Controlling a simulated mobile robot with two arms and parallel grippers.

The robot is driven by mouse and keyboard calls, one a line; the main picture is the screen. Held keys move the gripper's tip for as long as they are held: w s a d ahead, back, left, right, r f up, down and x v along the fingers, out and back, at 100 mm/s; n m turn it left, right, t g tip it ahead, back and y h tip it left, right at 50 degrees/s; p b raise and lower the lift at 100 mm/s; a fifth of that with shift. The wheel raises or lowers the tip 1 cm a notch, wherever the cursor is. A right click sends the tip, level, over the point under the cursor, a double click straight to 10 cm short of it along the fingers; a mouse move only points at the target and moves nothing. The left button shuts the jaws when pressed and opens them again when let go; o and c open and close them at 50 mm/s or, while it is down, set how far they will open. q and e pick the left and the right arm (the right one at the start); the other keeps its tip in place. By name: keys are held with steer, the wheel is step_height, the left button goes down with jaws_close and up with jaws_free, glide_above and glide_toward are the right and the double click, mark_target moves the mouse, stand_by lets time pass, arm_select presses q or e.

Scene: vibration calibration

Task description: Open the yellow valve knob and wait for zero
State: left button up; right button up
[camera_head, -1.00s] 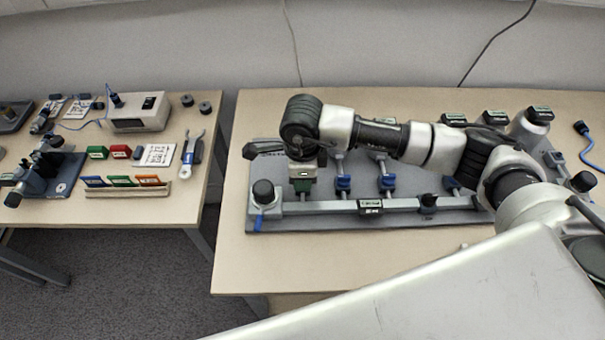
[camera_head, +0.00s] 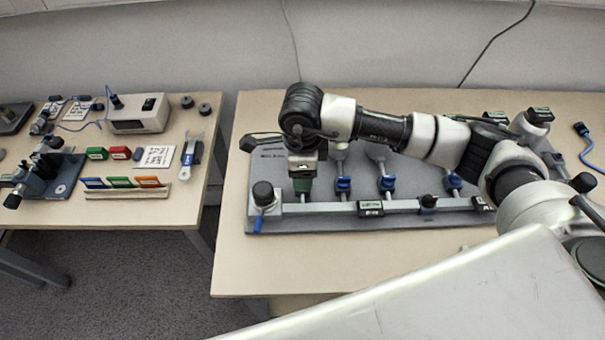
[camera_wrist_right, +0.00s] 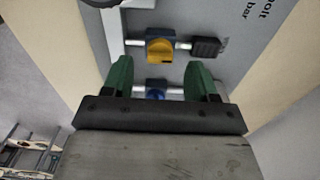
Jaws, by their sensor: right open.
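The yellow valve knob (camera_wrist_right: 160,50) shows in the right wrist view, on a thin pipe just beyond the fingertips of my right gripper (camera_wrist_right: 160,70). The green fingers are open and apart, with nothing held between them. A blue knob (camera_wrist_right: 156,90) on a nearer pipe shows between the fingers, lower in the picture. In the head view my right gripper (camera_head: 302,186) points down over the left part of the grey valve panel (camera_head: 330,220). The yellow knob is hidden there, behind or under my gripper. My left gripper is not in view.
Several blue valves (camera_head: 343,185) stand along the panel, with a black knob (camera_head: 263,192) at its left front corner. A blue-ended cable (camera_head: 582,130) lies at the table's right. A second table (camera_head: 120,215) with tools stands left, across a gap.

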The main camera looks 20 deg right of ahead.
step_height(320, 180, up, 8)
stand_by(0.7)
